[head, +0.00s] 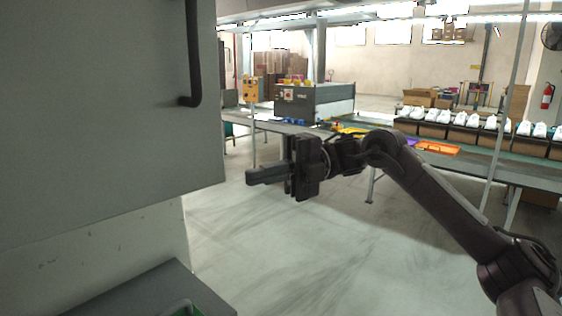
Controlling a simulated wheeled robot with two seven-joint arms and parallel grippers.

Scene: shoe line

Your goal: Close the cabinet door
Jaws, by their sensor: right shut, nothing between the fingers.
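The cabinet door (95,120) is a large grey panel filling the left of the head view. A black bar handle (193,60) runs down it near its right edge. Its hinge side is out of view, so I cannot tell how far open it stands. My right gripper (255,177) is shut and empty, its fingers pointing left. It appears just right of the door's lower right edge, with a small gap in the picture; the depth between them is unclear. My left gripper is not in view.
Below the door are a pale panel (120,245) and a grey ledge (150,292) with a green item at the bottom edge. Open floor (310,260) lies below my right arm. Behind stands a conveyor line (480,155) with white shoes on boxes and a dark machine (315,103).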

